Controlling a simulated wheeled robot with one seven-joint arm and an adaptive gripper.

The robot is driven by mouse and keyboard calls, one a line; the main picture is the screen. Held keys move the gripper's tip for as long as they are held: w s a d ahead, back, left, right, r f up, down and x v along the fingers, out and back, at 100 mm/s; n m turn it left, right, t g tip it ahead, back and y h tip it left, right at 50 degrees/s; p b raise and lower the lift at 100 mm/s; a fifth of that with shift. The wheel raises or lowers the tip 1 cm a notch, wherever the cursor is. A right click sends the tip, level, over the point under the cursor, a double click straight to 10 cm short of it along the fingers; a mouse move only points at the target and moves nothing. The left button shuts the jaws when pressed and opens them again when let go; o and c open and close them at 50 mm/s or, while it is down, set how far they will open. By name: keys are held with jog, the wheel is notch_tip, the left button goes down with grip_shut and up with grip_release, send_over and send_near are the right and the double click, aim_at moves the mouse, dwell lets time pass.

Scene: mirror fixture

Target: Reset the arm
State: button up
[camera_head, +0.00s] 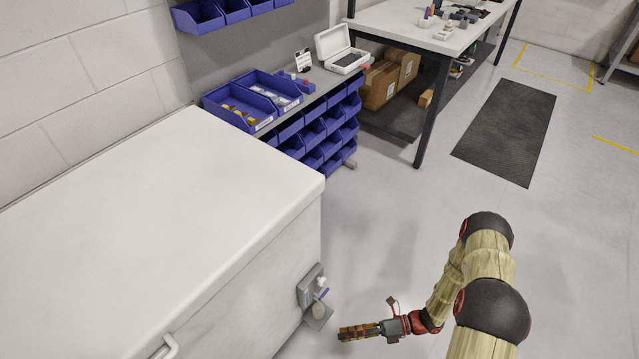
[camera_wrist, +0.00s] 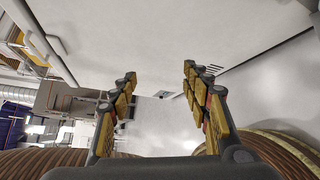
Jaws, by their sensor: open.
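My gripper (camera_head: 360,331) is at the bottom of the head view, at the end of my bent arm, pointing left. It is low beside the right end of a large white cabinet. In the wrist view my gripper (camera_wrist: 158,80) has its two yellow-padded fingers spread apart. Nothing is between the fingers. A small grey fixture (camera_head: 312,295) is on the cabinet's end face, just left of my gripper and apart from it.
The white cabinet (camera_head: 150,200) fills the left side, with a handle (camera_head: 165,346) on its front. Blue bins (camera_head: 312,135) stand behind it. A workbench (camera_head: 420,32) is at the back. A dark mat (camera_head: 506,130) lies on open floor to the right.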

jog(key=d+r+n+g+h+p, duration=0.1)
jog(key=d+r+n+h, duration=0.3)
jog(key=r+n, duration=0.55)
jog(key=s+d+r+n+g+h+p, duration=0.1)
jog(key=d+r+n+h, duration=0.3)
jog(key=r+n, duration=0.55)
jog(key=d+r+n+h+p, duration=0.1)
jog(key=d+r+n+h, duration=0.4)
jog(key=r, duration=0.9)
jog(key=s+a+r+n+t+h+p, duration=0.1)
jog(key=s+r+n+t, duration=0.1)
jog(key=r, duration=1.2)
jog(key=s+a+r+n+t+h+p, duration=0.1)
jog(key=r+n+t, duration=0.4)
jog(key=r, duration=0.8)
jog(key=shift+s+a+r+t+h+p, duration=0.4)
jog(key=shift+s+a+t+p, duration=0.15)
jog(key=shift+s+t+p, duration=0.35)
jog(key=shift+c, duration=1.2)
